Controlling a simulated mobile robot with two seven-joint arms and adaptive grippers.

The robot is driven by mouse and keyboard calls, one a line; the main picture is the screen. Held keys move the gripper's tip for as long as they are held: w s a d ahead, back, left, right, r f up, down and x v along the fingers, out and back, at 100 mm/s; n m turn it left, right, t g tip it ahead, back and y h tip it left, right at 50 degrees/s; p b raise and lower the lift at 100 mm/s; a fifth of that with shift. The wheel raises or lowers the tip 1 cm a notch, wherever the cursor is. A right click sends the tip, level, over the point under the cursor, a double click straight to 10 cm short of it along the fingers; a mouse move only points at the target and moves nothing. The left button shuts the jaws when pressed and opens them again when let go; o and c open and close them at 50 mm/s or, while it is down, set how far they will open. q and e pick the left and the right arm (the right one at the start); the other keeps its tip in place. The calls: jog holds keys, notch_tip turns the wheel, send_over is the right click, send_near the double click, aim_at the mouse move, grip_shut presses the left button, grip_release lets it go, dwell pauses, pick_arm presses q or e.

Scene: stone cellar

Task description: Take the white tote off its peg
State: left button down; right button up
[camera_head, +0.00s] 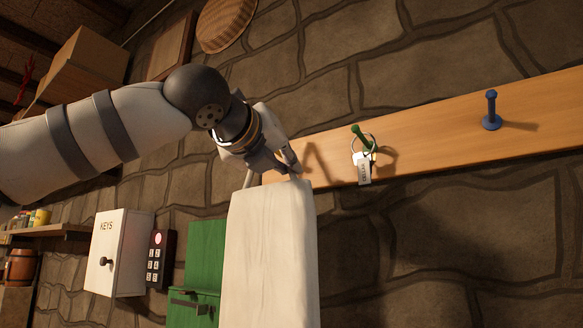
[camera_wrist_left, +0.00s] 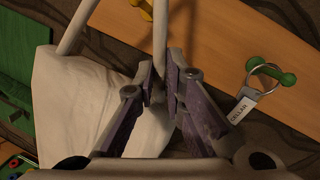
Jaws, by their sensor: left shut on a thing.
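The white tote (camera_head: 268,255) hangs below the left end of the wooden peg board. It also shows in the left wrist view (camera_wrist_left: 75,110), with two pale straps running up out of the frame. My left gripper (camera_head: 291,166) is at the tote's top edge, in front of the board. In the left wrist view its fingers (camera_wrist_left: 167,90) are shut on the strap (camera_wrist_left: 160,40). A yellow peg (camera_wrist_left: 143,8) shows between the straps at the top edge. The straps' upper loop is out of frame, so I cannot tell whether it rests on the peg. My right gripper is not in view.
The wooden board (camera_head: 435,140) holds a green peg (camera_head: 361,137) with a tagged key ring (camera_head: 364,168) close right of my gripper, and a blue peg (camera_head: 491,108) farther right. A white key cabinet (camera_head: 119,250), keypad (camera_head: 160,257) and green box (camera_head: 205,250) are left of the tote.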

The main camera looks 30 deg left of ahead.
pick_arm(q)
jog(key=shift+s+r, duration=0.15)
jog(key=shift+s, duration=0.4)
jog(key=s+a, duration=0.1)
jog(key=s, duration=0.6)
jog(key=shift+a, duration=0.1)
dwell(0.3)
